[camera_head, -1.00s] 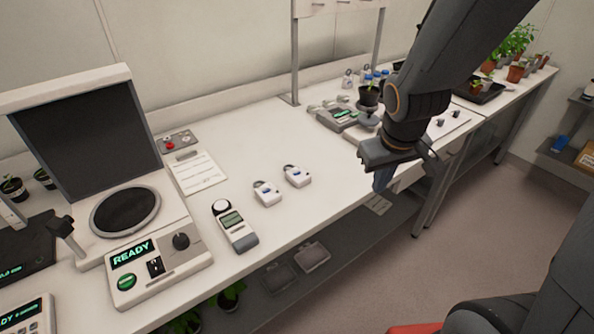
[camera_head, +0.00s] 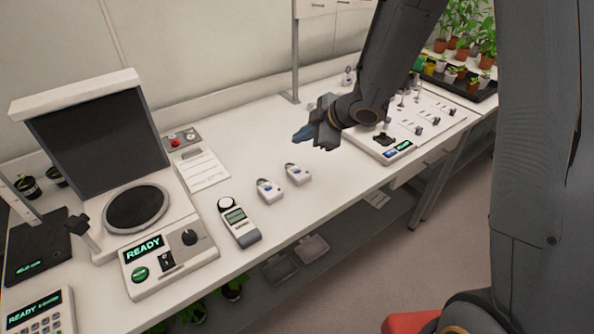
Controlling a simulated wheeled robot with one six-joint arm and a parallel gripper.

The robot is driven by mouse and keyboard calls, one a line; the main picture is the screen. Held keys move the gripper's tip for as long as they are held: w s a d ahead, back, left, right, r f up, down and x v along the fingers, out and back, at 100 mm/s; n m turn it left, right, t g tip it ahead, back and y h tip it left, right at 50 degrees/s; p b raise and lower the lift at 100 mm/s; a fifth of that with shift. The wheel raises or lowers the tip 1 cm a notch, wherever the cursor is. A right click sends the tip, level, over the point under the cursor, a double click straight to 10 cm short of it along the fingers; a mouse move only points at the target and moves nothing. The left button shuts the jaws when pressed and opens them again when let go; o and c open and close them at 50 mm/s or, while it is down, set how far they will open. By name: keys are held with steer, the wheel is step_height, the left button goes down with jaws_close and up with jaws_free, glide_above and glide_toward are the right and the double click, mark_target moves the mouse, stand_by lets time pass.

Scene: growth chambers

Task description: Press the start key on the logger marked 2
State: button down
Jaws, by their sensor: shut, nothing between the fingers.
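Two small white loggers with grey loops on top and a blue key on the front lie on the white bench. One logger (camera_head: 269,191) is at the left, and the other logger (camera_head: 298,174) is just to its right and farther back. Their number marks are too small to read, so I cannot tell which is 2. My gripper (camera_head: 302,136) is shut and empty. It shows above and behind the right logger in the picture, apart from both, with its blue-grey fingertips pointing left.
A handheld meter (camera_head: 239,222) lies left of the loggers. A large instrument with a READY display (camera_head: 143,249) stands farther left. A paper sheet (camera_head: 204,170) and a small control box (camera_head: 181,138) lie behind. Bench around the loggers is clear.

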steer(key=shift+f, duration=0.2)
steer(key=b, duration=0.7)
glide_above(301, 174)
step_height(301, 174, down, 6)
steer(key=shift+w+r, duration=0.15)
steer(key=shift+f+b, duration=1.1)
steer(key=shift+f, duration=0.25)
steer(key=shift+f, duration=0.15)
stand_by(0.4)
steer(key=shift+f, duration=0.3)
steer(key=shift+f+b, duration=0.3)
steer(key=shift+b, duration=0.1)
stand_by(0.5)
stand_by(0.3)
steer(key=shift+r+p, duration=0.75)
steer(key=shift+p, duration=0.15)
